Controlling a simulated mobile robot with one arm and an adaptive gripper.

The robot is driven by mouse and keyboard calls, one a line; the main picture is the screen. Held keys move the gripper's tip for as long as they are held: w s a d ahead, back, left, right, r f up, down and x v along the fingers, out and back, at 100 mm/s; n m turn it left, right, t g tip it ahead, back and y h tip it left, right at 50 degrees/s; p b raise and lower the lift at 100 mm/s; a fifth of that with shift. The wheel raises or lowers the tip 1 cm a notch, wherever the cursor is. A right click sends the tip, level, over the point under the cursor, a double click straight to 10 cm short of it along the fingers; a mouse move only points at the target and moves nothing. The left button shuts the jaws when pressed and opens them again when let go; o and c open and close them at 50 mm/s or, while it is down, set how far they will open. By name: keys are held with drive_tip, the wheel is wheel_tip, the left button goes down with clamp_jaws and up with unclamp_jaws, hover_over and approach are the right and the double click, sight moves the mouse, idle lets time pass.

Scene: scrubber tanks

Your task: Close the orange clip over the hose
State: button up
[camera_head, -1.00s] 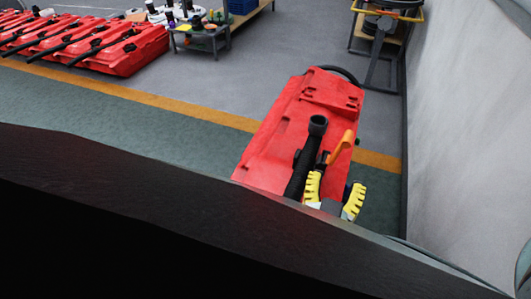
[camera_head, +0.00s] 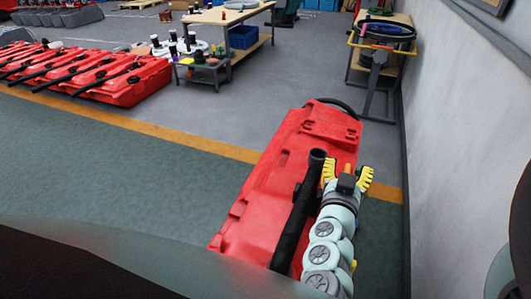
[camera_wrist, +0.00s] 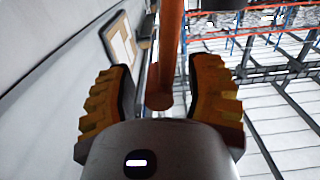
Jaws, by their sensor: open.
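The red tank (camera_head: 262,190) lies on the floor at the centre right in the head view. The black hose (camera_head: 296,220) runs lengthwise along its top. My gripper (camera_head: 348,168) is open, with yellow fingers, just right of the hose's upper end. A small piece of the orange clip (camera_head: 348,168) shows between the fingers; the rest is hidden behind my gripper. In the wrist view the orange clip (camera_wrist: 168,50) stands up as a bar between the open fingers of my gripper (camera_wrist: 162,75). I cannot tell whether either finger touches it.
A grey wall (camera_head: 455,150) stands close on the right. A cart with a yellow rail (camera_head: 385,40) is behind the tank. Several red tanks (camera_head: 120,80) lie at the far left, near a table (camera_head: 225,15). The green floor (camera_head: 110,160) left of the tank is clear.

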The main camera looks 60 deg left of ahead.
drive_tip(key=shift+w+a, duration=0.35)
drive_tip(key=shift+w, duration=0.25)
drive_tip(key=shift+o, duration=0.4)
clamp_jaws()
